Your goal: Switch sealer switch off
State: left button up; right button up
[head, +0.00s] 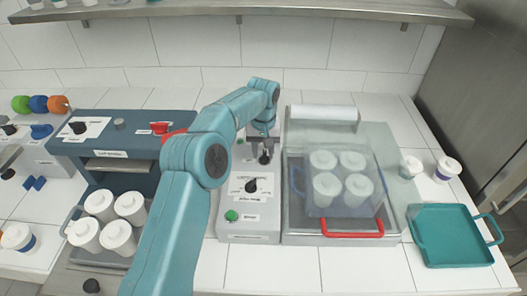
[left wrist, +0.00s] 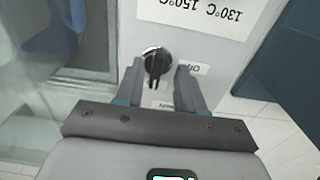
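The sealer's grey control panel (head: 249,222) stands at the centre of the counter, left of the sealer tray (head: 302,228). My left gripper (head: 264,150) reaches over the rear of this panel, at a black rotary switch (head: 265,159). In the left wrist view the black switch (left wrist: 157,63) sits between my two spread fingertips (left wrist: 163,72), with its grip bar pointing down the picture. The left fingertip is close to the switch; a gap shows on the right. My right gripper is not seen.
A temperature knob (head: 251,186) and green button (head: 231,216) are nearer on the panel. A clear cover (head: 335,142) stands over several white cups (head: 327,190). A red handle (head: 352,235) is in front. A teal tray (head: 447,258) lies right; a blue cup machine (head: 115,152) stands left.

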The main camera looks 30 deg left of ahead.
pick_arm(q)
jog(key=shift+w+d+f, duration=0.25)
jog(key=shift+w+f, duration=0.05)
jog(key=shift+w, duration=0.05)
jog(key=shift+s+a, duration=0.2)
grip_shut()
jog(key=shift+w+d+r, duration=0.1)
jog(key=shift+n+p, duration=0.3)
jog(key=shift+n, duration=0.3)
jog(key=n, duration=0.3)
grip_release()
